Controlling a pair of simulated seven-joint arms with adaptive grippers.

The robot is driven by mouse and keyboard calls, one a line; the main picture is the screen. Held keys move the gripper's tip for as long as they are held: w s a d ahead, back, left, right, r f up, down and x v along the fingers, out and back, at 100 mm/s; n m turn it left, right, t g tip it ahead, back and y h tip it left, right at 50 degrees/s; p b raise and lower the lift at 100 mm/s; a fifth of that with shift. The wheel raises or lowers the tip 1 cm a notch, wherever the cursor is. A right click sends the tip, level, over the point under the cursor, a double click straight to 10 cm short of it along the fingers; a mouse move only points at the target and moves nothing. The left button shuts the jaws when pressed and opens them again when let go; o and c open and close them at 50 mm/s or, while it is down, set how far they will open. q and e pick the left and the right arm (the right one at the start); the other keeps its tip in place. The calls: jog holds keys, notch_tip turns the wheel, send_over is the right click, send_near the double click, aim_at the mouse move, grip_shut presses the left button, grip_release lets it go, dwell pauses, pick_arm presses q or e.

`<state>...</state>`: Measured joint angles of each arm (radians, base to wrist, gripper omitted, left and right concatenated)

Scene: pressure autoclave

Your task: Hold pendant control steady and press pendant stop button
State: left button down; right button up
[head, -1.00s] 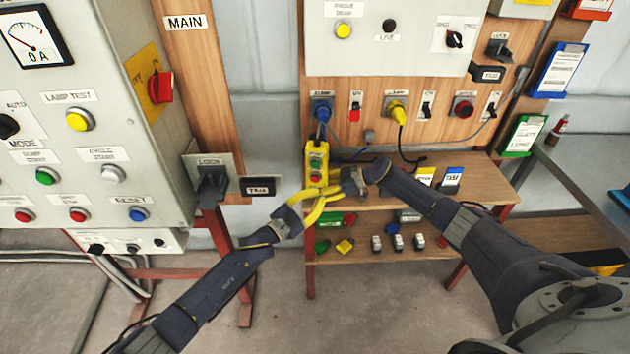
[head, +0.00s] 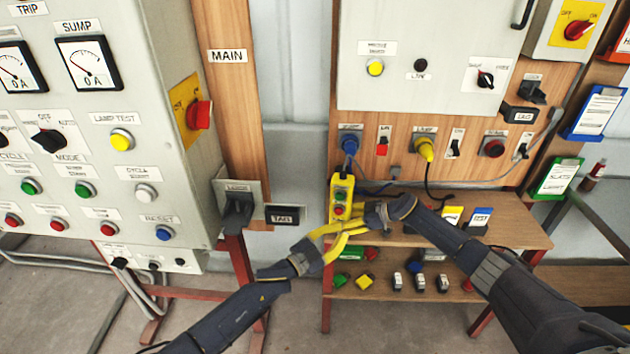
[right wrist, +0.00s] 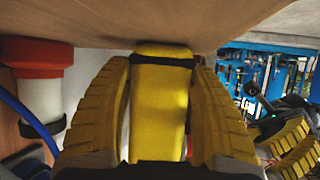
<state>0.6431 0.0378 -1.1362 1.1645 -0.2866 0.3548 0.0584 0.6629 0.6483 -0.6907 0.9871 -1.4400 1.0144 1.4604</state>
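The yellow pendant control (head: 341,198) hangs upright in front of the board, with green and red buttons on its face. Its yellow body (right wrist: 160,105) fills the middle of the right wrist view. The two ribbed fingers of my right gripper (right wrist: 162,110) lie against its two sides, shut on it. In the head view my right gripper reaches it from the right, partly hidden. My left gripper (head: 357,229) is in front of the pendant's lower end; its yellow fingers come together towards the tips and seem empty. Whether they touch the pendant is unclear. The stop button cannot be singled out by label.
A wooden shelf unit (head: 520,225) with small parts stands below the board. A grey control cabinet (head: 170,100) stands at left. Open floor lies in front.

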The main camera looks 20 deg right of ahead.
jog(key=o, duration=0.4)
